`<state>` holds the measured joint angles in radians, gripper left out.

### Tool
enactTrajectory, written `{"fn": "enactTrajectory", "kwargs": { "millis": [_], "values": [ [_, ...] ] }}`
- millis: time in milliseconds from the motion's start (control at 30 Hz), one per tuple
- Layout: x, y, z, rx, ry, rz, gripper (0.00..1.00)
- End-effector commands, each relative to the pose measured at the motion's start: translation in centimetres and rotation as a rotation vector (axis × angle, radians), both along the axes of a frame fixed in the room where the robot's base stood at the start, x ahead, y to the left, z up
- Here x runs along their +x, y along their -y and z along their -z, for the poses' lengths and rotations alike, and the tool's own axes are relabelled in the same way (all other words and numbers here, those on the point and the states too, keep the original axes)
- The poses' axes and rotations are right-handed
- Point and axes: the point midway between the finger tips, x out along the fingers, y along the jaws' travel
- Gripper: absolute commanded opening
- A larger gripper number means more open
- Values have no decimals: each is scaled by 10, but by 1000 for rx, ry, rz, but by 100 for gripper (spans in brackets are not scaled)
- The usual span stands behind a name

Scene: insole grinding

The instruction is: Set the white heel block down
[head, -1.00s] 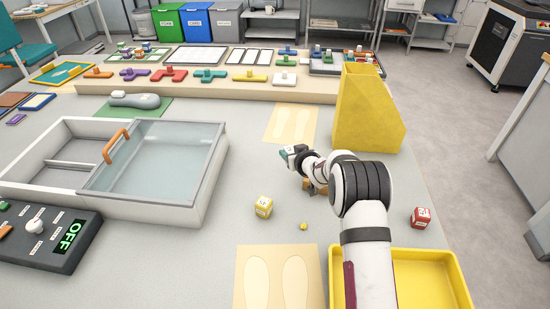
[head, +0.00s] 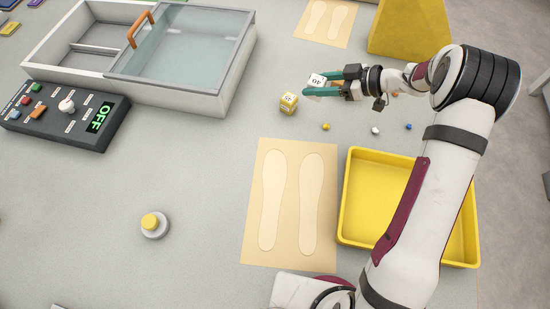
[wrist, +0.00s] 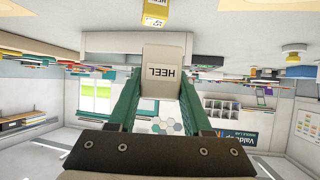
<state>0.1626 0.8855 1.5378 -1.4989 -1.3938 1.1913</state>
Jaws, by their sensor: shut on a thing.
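My gripper (head: 322,85) has teal fingers and is shut on the white heel block (head: 317,79), which is marked 40 on one face. In the wrist view the heel block (wrist: 166,72) sits between the two fingers (wrist: 155,100), its HEEL lettering upside down. In the head view the gripper points left, above the grey table behind the near footprint mat. A yellow block (head: 288,103) stands just left of and below it in the picture; it also shows at the top of the wrist view (wrist: 168,18). The gap under the white block is hard to judge.
The near footprint mat (head: 291,256) has two bare insole outlines. A yellow tray (head: 458,250) lies right of it, under my arm. Small yellow, white and blue balls lie behind the tray. A glass-lidded box (head: 238,70) and control panel (head: 50,122) stand left. A yellow wedge (head: 410,30) stands behind.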

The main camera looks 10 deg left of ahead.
Motion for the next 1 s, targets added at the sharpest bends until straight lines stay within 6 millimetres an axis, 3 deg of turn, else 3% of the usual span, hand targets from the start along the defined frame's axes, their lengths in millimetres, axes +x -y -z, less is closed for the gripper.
{"fn": "enactTrajectory", "kwargs": {
  "millis": [100,200,333,467,700,800,933,1000],
  "values": [
    [-60,11,4,0,0,-232,0],
    [-105,25,5,2,0,-403,0],
    [-142,40,4,2,3,-543,0],
    [-155,36,9,4,2,-595,0],
    [-154,-36,53,3,1,-599,0],
    [-152,-58,66,3,2,-598,0],
    [-151,-70,78,3,3,-594,0],
    [-152,-71,94,3,0,-591,0]
  ]
}}
